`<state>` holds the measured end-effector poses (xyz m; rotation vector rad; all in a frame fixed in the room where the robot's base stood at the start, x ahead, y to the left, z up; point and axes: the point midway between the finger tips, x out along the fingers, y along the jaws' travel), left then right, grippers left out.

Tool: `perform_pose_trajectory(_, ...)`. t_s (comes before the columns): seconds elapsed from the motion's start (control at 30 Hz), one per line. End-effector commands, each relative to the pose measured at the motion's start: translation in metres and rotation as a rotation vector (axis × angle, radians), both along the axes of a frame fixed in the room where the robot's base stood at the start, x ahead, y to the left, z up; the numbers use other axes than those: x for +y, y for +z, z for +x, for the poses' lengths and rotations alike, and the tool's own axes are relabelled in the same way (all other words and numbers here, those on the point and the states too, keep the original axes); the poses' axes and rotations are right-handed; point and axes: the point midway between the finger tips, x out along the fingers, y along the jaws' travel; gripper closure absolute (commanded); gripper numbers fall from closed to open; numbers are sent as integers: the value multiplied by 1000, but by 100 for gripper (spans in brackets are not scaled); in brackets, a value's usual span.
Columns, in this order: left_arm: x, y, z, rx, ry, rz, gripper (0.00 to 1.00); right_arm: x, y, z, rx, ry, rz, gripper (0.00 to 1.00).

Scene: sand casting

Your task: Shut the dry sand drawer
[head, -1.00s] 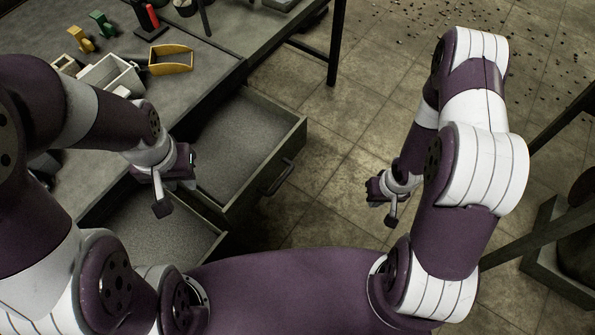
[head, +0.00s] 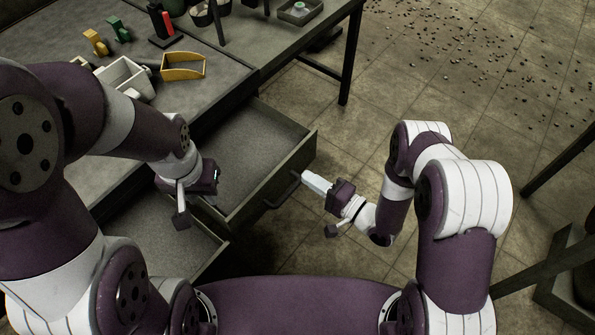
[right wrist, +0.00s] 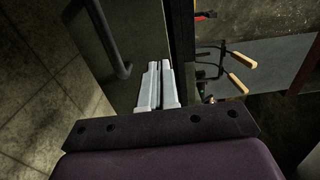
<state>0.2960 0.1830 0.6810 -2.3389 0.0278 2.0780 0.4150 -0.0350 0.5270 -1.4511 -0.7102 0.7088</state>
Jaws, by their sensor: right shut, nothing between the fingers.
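Two open drawers stick out from the bench: a farther one (head: 300,158) with a dark bar handle (head: 283,190), and a nearer one (head: 205,262) partly behind my left arm. Both have grainy grey insides; I cannot tell from markings which is the dry sand drawer. My right gripper (head: 306,177) is shut and empty, its pale fingertips close to the farther drawer's front, near the handle's upper end. In the right wrist view, the shut fingers (right wrist: 158,85) lie beside the drawer front and handle (right wrist: 108,40); contact is unclear.
The bench top (head: 215,95) carries a yellow tray (head: 183,66), a white box (head: 125,77) and small tools. A bench leg (head: 350,65) stands beyond the farther drawer. Open tiled floor (head: 350,135) lies to the right of the drawers.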

Motion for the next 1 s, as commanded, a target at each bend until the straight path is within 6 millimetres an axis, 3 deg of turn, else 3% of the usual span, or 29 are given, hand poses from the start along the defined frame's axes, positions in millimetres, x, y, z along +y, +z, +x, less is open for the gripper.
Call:
perform_pose_trajectory(0.1, 0, -9, 0, 0, 0, 0, 71, 18, -2, 13, -1, 4, 0, 100)
perform_pose_trajectory(0.3, 0, -13, 0, 0, 0, 0, 71, 35, -1, 27, -1, 1, 0, 100)
perform_pose_trajectory(0.77, 0, -13, 0, 0, 0, 0, 71, 39, 0, 30, 1, -1, -1, 100)
perform_pose_trajectory(1.0, 0, -20, 0, 0, 0, 0, 71, 62, -2, 47, -2, 3, -1, 100)
